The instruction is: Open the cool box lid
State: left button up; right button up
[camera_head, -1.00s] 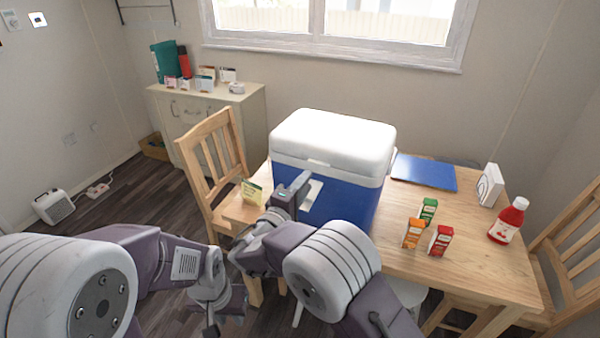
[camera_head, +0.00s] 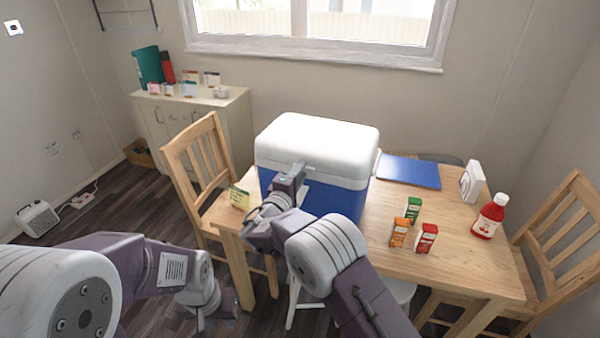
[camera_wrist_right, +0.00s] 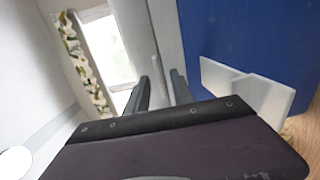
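The cool box has a blue body (camera_head: 337,200) and a white lid (camera_head: 318,138), which lies shut on it. It stands on the wooden table. My right gripper (camera_head: 296,172) is at the front of the box, by the lid's lower front edge. In the right wrist view its two fingers (camera_wrist_right: 160,82) are apart with a gap between them, close to the pale lid edge. Whether they touch it I cannot tell. A whitish latch plate (camera_wrist_right: 245,92) shows on the blue front. My left gripper (camera_head: 205,312) hangs low at the left, away from the box; its fingers are unclear.
On the table (camera_head: 455,265), a blue flat board (camera_head: 410,171), several small cartons (camera_head: 399,233) and a red bottle (camera_head: 489,217) stand right of the box. A small yellow-green card (camera_head: 239,198) is left. Wooden chairs (camera_head: 197,160) flank the table. The space above the lid is clear.

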grip_shut()
dwell(1.3)
